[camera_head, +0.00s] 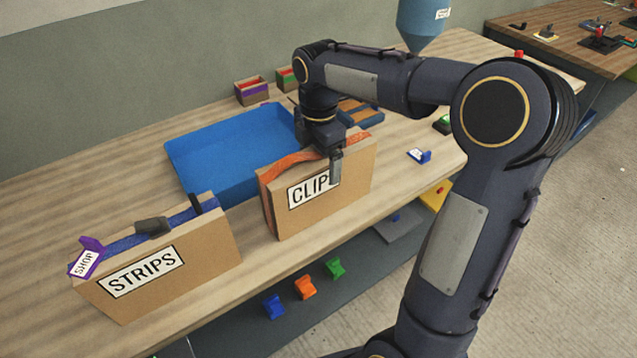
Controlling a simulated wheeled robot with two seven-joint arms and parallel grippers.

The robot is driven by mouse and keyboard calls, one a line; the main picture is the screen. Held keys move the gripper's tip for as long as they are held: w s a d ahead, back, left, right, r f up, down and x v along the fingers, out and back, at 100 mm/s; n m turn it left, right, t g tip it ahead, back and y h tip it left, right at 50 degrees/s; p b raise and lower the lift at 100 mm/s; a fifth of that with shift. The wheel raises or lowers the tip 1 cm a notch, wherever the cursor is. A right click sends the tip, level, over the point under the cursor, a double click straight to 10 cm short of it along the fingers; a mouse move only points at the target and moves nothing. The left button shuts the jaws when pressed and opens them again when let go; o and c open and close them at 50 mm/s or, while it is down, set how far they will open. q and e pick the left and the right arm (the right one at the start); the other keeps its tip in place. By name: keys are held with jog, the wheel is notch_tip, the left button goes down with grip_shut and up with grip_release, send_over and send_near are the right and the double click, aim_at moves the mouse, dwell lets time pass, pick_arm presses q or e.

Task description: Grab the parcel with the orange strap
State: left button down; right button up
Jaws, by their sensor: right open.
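The parcel with the orange strap (305,218) is a brown cardboard box labelled CLIP. It stands upright near the front edge of the wooden table (420,115), in front of a blue tray. Its orange strap (290,164) runs over the top and down the left end. My right gripper (332,157) is open at the top of this parcel, pointing down. One finger hangs in front of the labelled face, over the end of the word. The other finger is hidden, and I cannot tell whether either touches the box. My left gripper is out of view.
A second parcel (205,268) labelled STRIPS, with a blue strap, stands to the left. A purple SHOP tag (87,258) is at its left end. The blue tray (185,160) lies behind. Small bins (252,92) stand at the back. Coloured clips (305,287) lie below the front edge.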

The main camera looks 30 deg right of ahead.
jog(key=shift+f, duration=0.55)
jog(key=shift+r, duration=0.1)
jog(key=c, duration=1.9)
